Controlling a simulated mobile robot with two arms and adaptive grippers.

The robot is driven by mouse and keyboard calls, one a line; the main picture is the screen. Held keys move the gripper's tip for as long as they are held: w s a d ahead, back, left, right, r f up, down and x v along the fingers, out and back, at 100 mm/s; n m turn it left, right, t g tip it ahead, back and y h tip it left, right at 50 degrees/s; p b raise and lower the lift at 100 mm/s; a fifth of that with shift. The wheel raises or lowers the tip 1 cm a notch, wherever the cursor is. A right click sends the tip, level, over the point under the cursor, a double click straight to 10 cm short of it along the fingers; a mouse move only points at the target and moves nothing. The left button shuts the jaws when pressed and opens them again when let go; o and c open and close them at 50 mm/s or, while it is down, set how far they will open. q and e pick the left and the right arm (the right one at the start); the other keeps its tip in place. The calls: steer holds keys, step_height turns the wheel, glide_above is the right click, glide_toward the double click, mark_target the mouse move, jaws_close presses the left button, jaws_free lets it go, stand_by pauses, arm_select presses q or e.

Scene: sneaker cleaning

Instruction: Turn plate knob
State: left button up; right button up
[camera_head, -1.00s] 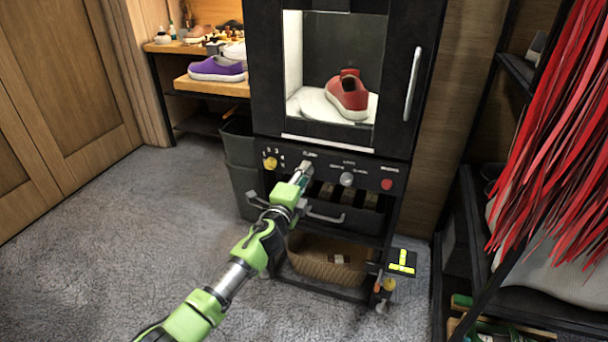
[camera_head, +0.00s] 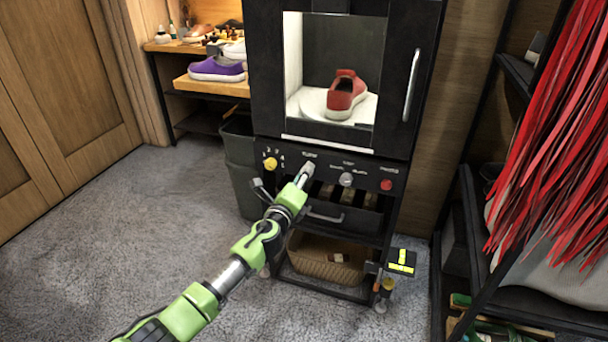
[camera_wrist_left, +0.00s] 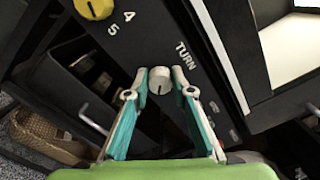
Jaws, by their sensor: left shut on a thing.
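The plate knob (camera_wrist_left: 160,87) is a small pale round knob with a dark pointer line, beside the printed word TURN in the left wrist view. My left gripper (camera_wrist_left: 160,77) has one finger on each side of it and is shut on it. In the head view the left gripper (camera_head: 305,175) reaches the control panel (camera_head: 328,180) and mostly hides this knob. A red shoe (camera_head: 345,96) stands on the white round plate (camera_head: 312,104) inside the lit black cabinet, its toe toward the front. My right gripper is not in view.
A yellow knob (camera_head: 270,163), a grey knob (camera_head: 346,179) and a red button (camera_head: 386,185) share the panel. A drawer handle (camera_head: 325,217) juts out below. A shelf with a purple shoe (camera_head: 217,69) is at left. Red strips (camera_head: 560,130) hang at right.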

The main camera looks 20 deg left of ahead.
arm_select(q)
steer(key=shift+f, duration=0.15)
steer(key=o, duration=1)
steer(key=shift+o, duration=0.5)
steer(key=shift+s, duration=0.15)
steer(key=s, duration=1.1)
steer(key=shift+s+a, duration=0.2)
steer(key=shift+s, duration=0.2)
